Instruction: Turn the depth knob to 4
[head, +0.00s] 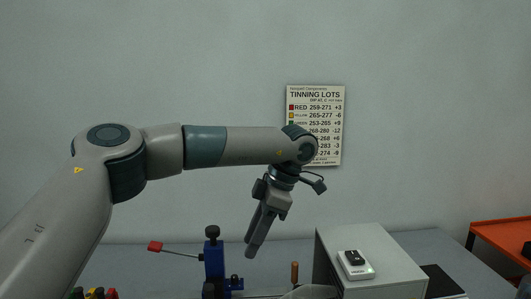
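My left arm comes in from the left, and its gripper (250,252) hangs down in the middle of the view, above the bench. I see it from the side, so I cannot tell whether its fingers are apart; no object shows in it. Below and left of it stands a blue device (214,262) with a black knob (212,232) on top and another dark knob (236,282) low on its right side. No marks or numbers are readable, so I cannot tell which is the depth knob or its setting. The gripper appears apart from the device. My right gripper is not in view.
A lever with a red end (155,246) sticks out left. A brown handle (295,272) stands right of the blue device. A grey box (395,258) carries a small white unit (355,266). A tinning lots chart (318,125) hangs behind. An orange table (500,233) is far right.

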